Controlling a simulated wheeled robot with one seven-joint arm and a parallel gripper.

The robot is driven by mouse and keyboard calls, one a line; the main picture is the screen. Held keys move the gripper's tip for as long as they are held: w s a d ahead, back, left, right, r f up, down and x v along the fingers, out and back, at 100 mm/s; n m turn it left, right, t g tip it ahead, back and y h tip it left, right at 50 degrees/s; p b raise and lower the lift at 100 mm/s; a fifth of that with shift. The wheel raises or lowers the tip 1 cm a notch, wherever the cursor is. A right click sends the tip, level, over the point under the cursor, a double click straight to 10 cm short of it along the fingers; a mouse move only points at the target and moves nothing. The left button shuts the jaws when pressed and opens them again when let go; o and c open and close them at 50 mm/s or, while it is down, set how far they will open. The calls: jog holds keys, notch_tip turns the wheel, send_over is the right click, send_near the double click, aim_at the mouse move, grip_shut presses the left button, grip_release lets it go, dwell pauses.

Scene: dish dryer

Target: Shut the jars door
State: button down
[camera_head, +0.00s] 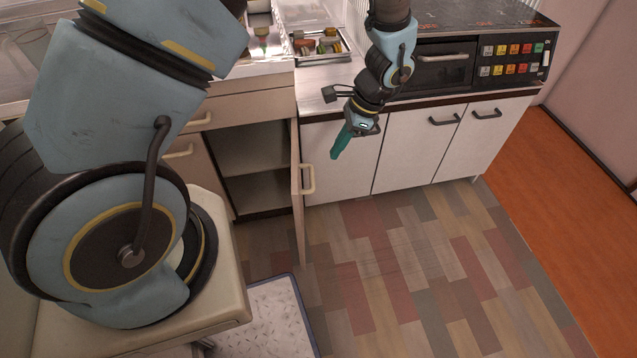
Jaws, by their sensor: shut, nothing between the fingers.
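A cabinet door (298,205) with a pale handle (308,179) stands swung open, seen nearly edge-on. I take it to be the jars door, though no label shows. Left of it is the open cabinet (254,150) with shelves that look bare; no jars show. My gripper (338,153) has teal fingers pointing down and slightly left. It is shut and empty. In the picture it is right of the open door, a little above its handle, in front of a white cabinet front. It appears apart from the door.
White cabinets (405,152) with dark handles continue right, under an oven (445,68) with coloured buttons. A tray of small items (318,46) sits on the counter (322,78). The patterned floor (400,262) before the door is clear. A pale mat (265,312) lies lower left.

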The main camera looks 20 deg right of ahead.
aim_at(312, 185)
jog(key=x, duration=0.3)
jog(key=a+p+x, duration=0.1)
jog(key=x, duration=0.3)
jog(key=a+p+x, duration=0.1)
jog(key=x, duration=0.3)
jog(key=shift+w+r, duration=0.1)
jog(key=shift+r, duration=0.35)
jog(key=shift+w+a+f, duration=0.1)
jog(key=shift+w+a, duration=0.05)
jog(key=shift+a, duration=0.4)
jog(key=shift+a, duration=0.1)
